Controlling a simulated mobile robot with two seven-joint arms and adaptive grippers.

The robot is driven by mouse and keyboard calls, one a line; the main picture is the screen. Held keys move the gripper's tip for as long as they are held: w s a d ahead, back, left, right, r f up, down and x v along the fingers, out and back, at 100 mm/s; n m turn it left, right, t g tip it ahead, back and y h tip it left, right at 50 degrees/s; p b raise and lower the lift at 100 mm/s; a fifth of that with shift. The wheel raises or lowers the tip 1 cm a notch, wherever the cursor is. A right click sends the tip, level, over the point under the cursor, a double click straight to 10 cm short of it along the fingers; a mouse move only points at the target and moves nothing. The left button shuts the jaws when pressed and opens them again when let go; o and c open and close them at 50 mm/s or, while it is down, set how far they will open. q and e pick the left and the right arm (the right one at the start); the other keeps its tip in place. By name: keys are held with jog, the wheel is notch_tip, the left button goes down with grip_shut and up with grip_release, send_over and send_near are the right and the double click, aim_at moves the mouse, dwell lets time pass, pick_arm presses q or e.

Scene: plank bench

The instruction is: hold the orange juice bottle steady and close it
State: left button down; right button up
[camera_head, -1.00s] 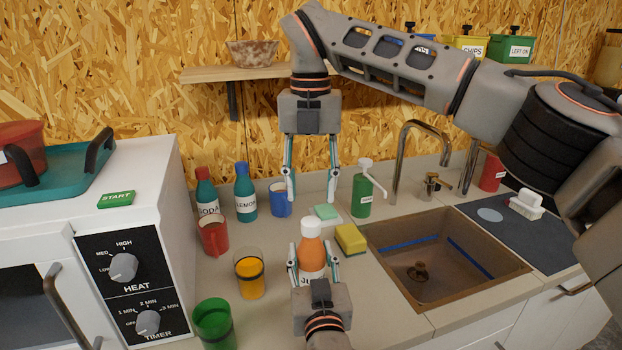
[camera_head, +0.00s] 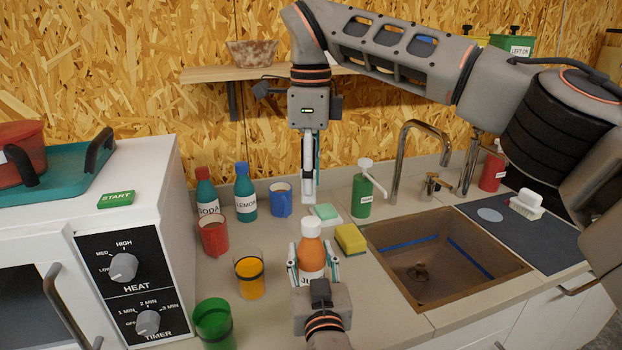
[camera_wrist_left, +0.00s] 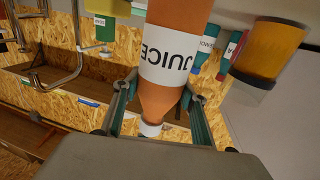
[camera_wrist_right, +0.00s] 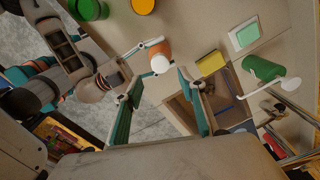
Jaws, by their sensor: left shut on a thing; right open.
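The orange juice bottle (camera_head: 311,258) stands upright on the counter with a white cap (camera_head: 311,226) on its top; I cannot tell how tight the cap is. My left gripper (camera_head: 313,268) is shut on the bottle's body from the front. The left wrist view shows the bottle's JUICE label (camera_wrist_left: 168,62) between the fingers. My right gripper (camera_head: 309,195) is open and empty, pointing down above the bottle, apart from it. In the head view its fingers are edge-on. In the right wrist view the white cap (camera_wrist_right: 160,64) lies between and beyond the open fingers.
An orange glass (camera_head: 249,277), green cup (camera_head: 213,325) and red cup (camera_head: 213,236) stand left of the bottle. A yellow sponge (camera_head: 350,239) lies close on its right, beside the sink (camera_head: 470,290). A blue mug (camera_head: 281,201) and green soap dispenser (camera_head: 362,195) stand behind.

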aim_at(311, 220)
dwell(0.4)
jog(key=shift+f, duration=4.05)
grip_shut()
